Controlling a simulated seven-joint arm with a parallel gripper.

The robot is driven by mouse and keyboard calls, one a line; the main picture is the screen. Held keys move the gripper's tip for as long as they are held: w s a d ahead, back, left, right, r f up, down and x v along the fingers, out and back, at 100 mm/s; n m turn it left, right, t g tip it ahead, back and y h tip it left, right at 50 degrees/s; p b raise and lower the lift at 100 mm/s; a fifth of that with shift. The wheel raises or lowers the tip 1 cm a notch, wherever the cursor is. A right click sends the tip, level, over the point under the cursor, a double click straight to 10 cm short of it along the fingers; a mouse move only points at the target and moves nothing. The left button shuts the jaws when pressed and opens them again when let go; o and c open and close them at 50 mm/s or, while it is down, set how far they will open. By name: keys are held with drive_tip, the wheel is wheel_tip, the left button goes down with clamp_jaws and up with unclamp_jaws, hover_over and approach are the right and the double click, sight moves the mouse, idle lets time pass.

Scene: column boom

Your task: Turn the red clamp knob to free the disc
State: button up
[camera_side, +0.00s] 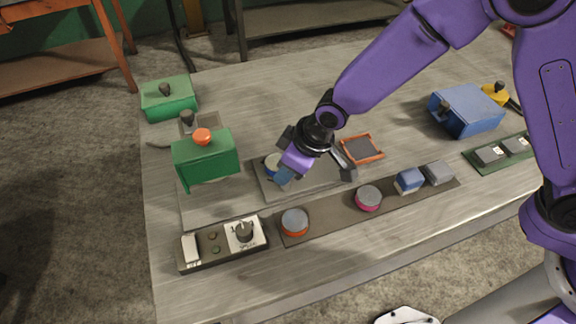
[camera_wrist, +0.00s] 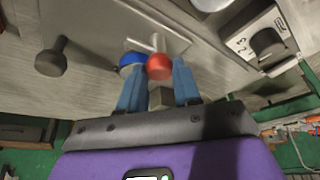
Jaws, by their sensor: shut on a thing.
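My gripper (camera_wrist: 159,75) has its two blue fingers closed on either side of the red clamp knob (camera_wrist: 158,67), and they appear to grip it. The knob sits on a pale metal stem with a crossbar. A blue round part (camera_wrist: 131,61), probably the disc, shows just beside the knob, partly behind the left finger. In the side view my gripper (camera_side: 283,176) is low over the grey plate (camera_side: 262,190). A disc with a pale top and blue side (camera_side: 272,161) is beside the fingers. The red knob is hidden there behind the gripper.
A green box with an orange knob (camera_side: 204,158) stands close left of my gripper. A dial panel (camera_side: 245,232) is at front left. A dark strip (camera_side: 330,214) in front holds round and square blocks. An orange-framed tray (camera_side: 361,149) is to the right, a blue box (camera_side: 466,110) beyond.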

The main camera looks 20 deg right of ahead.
drive_tip(key=o, duration=1.1)
drive_tip(key=shift+c, duration=0.2)
drive_tip(key=shift+r, duration=0.1)
drive_tip(key=v, duration=1.7)
drive_tip(key=shift+d, duration=0.2)
drive_tip(key=shift+s+d, duration=0.1)
drive_tip(key=s+d+f+n+g+h, duration=0.1)
drive_tip(key=s+d+n, duration=0.1)
drive_tip(key=s+d, duration=0.7)
drive_tip(key=s+d+f+n+g+h, duration=0.1)
drive_tip(key=s+d+f+g, duration=0.1)
drive_tip(key=s+d, duration=0.8)
drive_tip(key=d, duration=0.9)
drive_tip(key=shift+s+d+n+h, duration=0.2)
drive_tip(key=shift+s+n+h, duration=0.1)
drive_tip(key=shift+n, duration=0.1)
